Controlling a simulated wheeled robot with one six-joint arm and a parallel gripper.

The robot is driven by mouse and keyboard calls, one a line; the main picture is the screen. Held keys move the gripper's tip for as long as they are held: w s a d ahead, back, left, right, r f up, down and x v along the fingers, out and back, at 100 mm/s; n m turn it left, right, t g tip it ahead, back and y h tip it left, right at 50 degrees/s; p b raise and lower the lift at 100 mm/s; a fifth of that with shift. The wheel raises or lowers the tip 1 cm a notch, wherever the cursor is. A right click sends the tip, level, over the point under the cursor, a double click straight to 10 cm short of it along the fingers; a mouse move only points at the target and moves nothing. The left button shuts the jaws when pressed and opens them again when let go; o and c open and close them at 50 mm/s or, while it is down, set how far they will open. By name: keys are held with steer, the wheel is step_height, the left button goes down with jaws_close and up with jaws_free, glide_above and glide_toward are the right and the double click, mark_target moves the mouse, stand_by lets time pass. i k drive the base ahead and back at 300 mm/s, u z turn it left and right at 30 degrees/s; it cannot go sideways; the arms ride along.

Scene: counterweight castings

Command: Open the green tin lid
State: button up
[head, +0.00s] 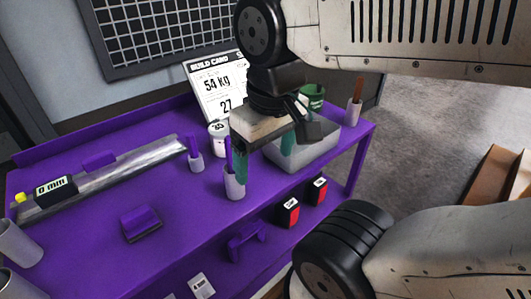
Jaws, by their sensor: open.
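A green tin (315,97) with pale lettering is partly visible at the back right of the purple bench (95,190), behind my wrist. My wrist covers part of it, and I cannot make out its lid clearly. My gripper (264,160) is open, with two teal fingers pointing down over the bench. In the picture it is in front of, left of and below the green tin. One finger overlaps the grey bin and the other is close to a pale cup with purple handles. I see nothing held between the fingers.
A grey bin (325,150) stands at the right end. Pale cups (235,186) hold upright tools. A white tub (217,133) stands near the build card (210,88). A measuring rail (125,172) lies at the left.

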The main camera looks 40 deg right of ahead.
mark_target(317, 90)
steer(key=u, duration=1.05)
steer(key=k, duration=1.15)
steer(key=z, duration=1.7)
steer(key=i, duration=1)
